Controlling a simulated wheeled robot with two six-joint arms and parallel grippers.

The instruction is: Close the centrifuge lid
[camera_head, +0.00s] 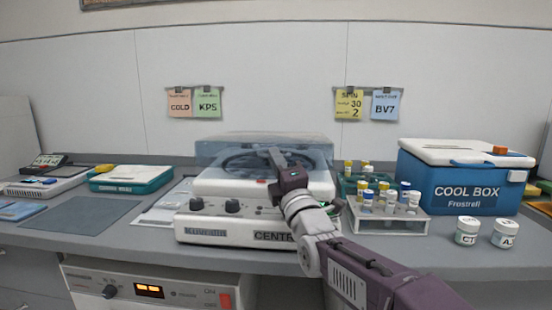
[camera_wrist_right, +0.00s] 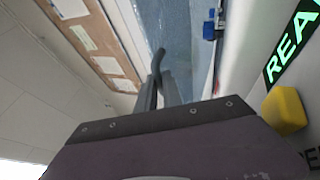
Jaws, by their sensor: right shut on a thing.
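The white centrifuge (camera_head: 215,234) stands on the counter in the middle of the head view. Its clear bluish lid (camera_head: 225,147) is tilted up over the back of the dark round rotor bowl (camera_head: 238,163). My right gripper (camera_head: 276,154) reaches over the bowl to the lid and is shut on it. In the right wrist view the gripper's fingers (camera_wrist_right: 160,80) meet at a dark curved piece, with the bluish lid panel (camera_wrist_right: 188,45) beside them. The exact contact is hard to make out. My right arm hides part of the centrifuge's front. My left gripper is not in view.
A tube rack (camera_head: 385,222) with several capped vials stands close to the right of the centrifuge. A blue cool box (camera_head: 460,183) and two white jars (camera_head: 467,231) are farther right. A teal tray (camera_head: 130,180) and a grey mat (camera_head: 80,215) lie to the left.

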